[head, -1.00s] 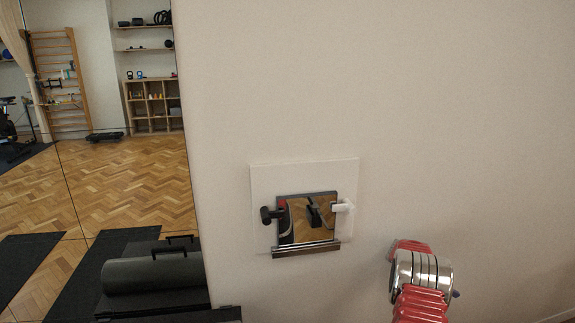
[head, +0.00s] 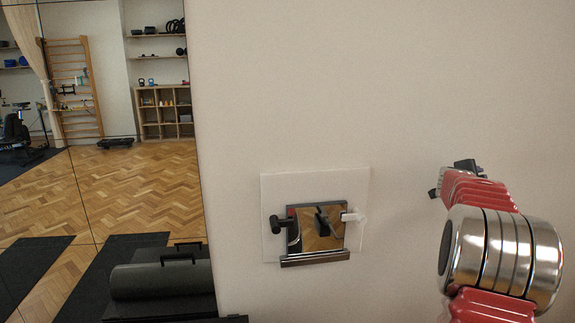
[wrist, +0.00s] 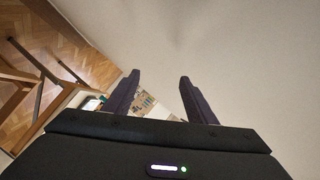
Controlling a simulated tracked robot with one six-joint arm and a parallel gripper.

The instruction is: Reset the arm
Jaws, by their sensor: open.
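My red and silver arm (head: 500,250) is raised at the right in the head view. My gripper (head: 462,172) shows as a small dark shape at the arm's far end, partly hidden by the red link, in front of the pale wall. In the wrist view my gripper (wrist: 158,90) is open, its two dark fingers apart with nothing between them but distant background. It is apart from the square wall plate (head: 365,185), which carries a small mirror-like panel (head: 320,232) with a dark knob (head: 279,223) on the left and a white piece (head: 352,217) on the right.
A big mirror (head: 140,190) at the left reflects parquet, shelves and wall bars. A dark roll (head: 162,279) lies at lower left. The wrist view shows wooden furniture legs (wrist: 35,85) on parquet. The wall between plate and arm is bare.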

